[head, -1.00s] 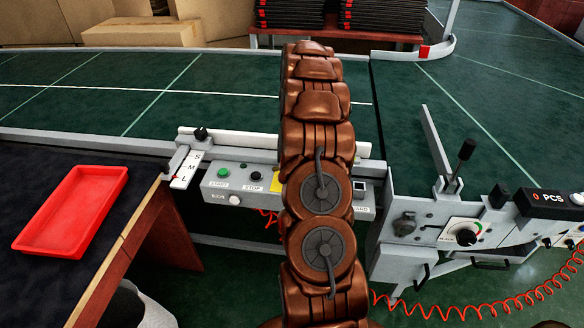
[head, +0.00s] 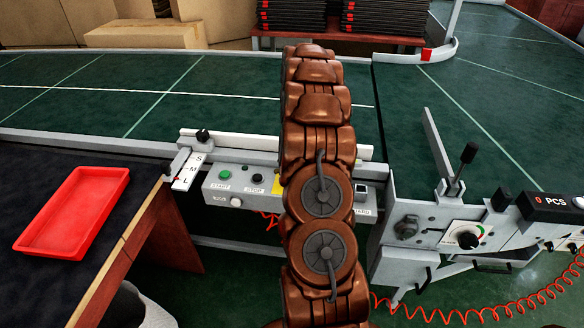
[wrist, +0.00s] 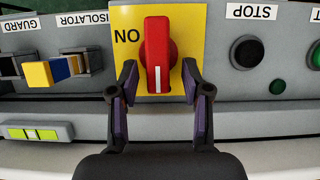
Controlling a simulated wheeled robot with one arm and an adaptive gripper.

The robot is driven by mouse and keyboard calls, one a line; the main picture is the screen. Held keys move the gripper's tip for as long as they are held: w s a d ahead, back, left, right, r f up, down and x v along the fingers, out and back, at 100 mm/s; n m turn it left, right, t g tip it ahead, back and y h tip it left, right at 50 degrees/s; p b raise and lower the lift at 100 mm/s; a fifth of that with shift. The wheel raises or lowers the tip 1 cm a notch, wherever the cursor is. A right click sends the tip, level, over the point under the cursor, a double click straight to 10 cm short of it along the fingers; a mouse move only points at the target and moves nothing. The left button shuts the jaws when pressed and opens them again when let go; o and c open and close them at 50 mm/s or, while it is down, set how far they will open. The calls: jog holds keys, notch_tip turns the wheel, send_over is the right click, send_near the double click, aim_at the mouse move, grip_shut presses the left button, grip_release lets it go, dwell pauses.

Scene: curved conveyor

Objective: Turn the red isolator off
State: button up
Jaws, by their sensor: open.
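The red isolator (wrist: 158,45) is a rotary handle on a yellow plate (wrist: 190,18), seen close up in the wrist view. Its lettering appears upside down there, with ON beside the handle on the left. The handle stands upright in the picture, with a white line at its lower end. My gripper (wrist: 159,72) is open, with one finger on each side of the handle's lower part and visible gaps to it. In the head view my arm hides the isolator, and only an edge of the yellow plate (head: 276,183) shows.
The grey control box (head: 215,193) also carries a black stop button (wrist: 246,52), a green start button (head: 225,175) and a guard connector (wrist: 55,70). A red tray (head: 72,212) lies on the dark table at left. A lever (head: 465,165) stands at right above a coiled red cable.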

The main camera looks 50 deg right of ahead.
jog(key=shift+r, duration=0.1)
jog(key=v, duration=0.7)
dwell(0.4)
jog(key=shift+d+r, duration=0.1)
jog(key=shift+r, duration=0.05)
dwell(0.3)
jog(key=s+a+r+n+h+p, duration=0.1)
jog(key=s+a+r+n, duration=0.1)
jog(key=a+r, duration=0.45)
jog(key=s+a+r+n+p, duration=0.2)
jog(key=a+r, duration=0.1)
jog(key=a, duration=0.7)
jog(key=s+a+r+n+h+p, duration=0.15)
jog(key=a+r, duration=0.25)
jog(key=a, duration=0.4)
jog(key=s+a+n+p, duration=0.1)
jog(key=s+a, duration=0.3)
jog(key=s, duration=0.3)
jog(key=s+a+n+p, duration=0.1)
jog(key=s+a+n, duration=0.1)
jog(key=s+a, duration=0.2)
jog(key=s+a+n+h+p, duration=0.1)
jog(key=s+a+n+p, duration=0.1)
jog(key=s, duration=0.8)
jog(key=shift+s+a+t, duration=0.2)
jog(key=shift+a+t, duration=0.2)
jog(key=shift+a, duration=0.5)
